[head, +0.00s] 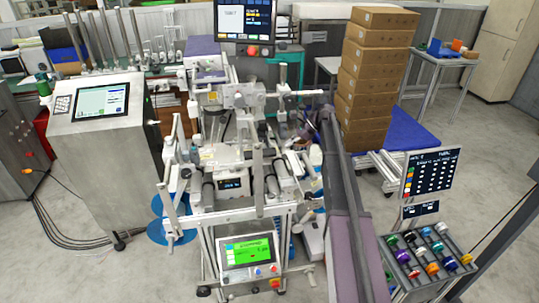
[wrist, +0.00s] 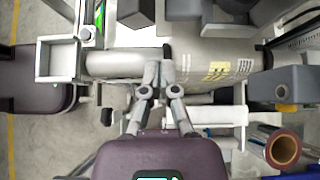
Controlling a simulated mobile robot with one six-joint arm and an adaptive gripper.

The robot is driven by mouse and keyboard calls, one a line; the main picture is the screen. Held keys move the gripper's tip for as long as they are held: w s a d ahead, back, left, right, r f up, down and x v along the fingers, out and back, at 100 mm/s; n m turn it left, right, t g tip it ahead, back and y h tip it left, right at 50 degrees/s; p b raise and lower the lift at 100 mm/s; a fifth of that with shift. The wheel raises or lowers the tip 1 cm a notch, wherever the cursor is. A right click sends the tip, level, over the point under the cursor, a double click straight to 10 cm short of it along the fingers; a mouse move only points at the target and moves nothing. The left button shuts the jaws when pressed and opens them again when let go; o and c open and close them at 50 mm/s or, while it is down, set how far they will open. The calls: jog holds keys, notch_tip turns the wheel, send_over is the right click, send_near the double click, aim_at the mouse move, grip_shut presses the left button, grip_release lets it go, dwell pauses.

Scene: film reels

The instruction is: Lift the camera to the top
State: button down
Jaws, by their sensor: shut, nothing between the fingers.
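In the head view, a labelling machine (head: 225,180) with rollers and posts stands in the middle. A light grey unit (head: 240,95) with knobs sits high on its post; I cannot tell for sure whether it is the camera. In the wrist view, my gripper (wrist: 158,68) is shut and empty, with its fingertips together. They show in front of a grey cylindrical body (wrist: 215,68) with a yellow label. I cannot tell whether they touch it. I cannot make out my gripper in the head view.
Stacked brown boxes (head: 372,75) stand on a blue pallet behind right. A control cabinet (head: 100,130) is on the left, a rack of coloured rolls (head: 430,255) at front right. In the wrist view, a brown-cored roll (wrist: 283,150) lies at lower right.

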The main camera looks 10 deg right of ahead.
jog(key=shift+w+d+r, duration=0.15)
jog(key=shift+w+d, duration=0.2)
jog(key=shift+w, duration=0.35)
jog(key=shift+a, duration=0.15)
jog(key=b, duration=0.6)
send_near(264, 161)
jog(key=x, duration=0.4)
jog(key=shift+a+f, duration=0.25)
jog(key=shift+f, duration=0.1)
jog(key=shift+w+a+f, duration=0.1)
jog(key=shift+a+f, duration=0.25)
jog(key=shift+a, duration=0.2)
jog(key=shift+r, duration=0.1)
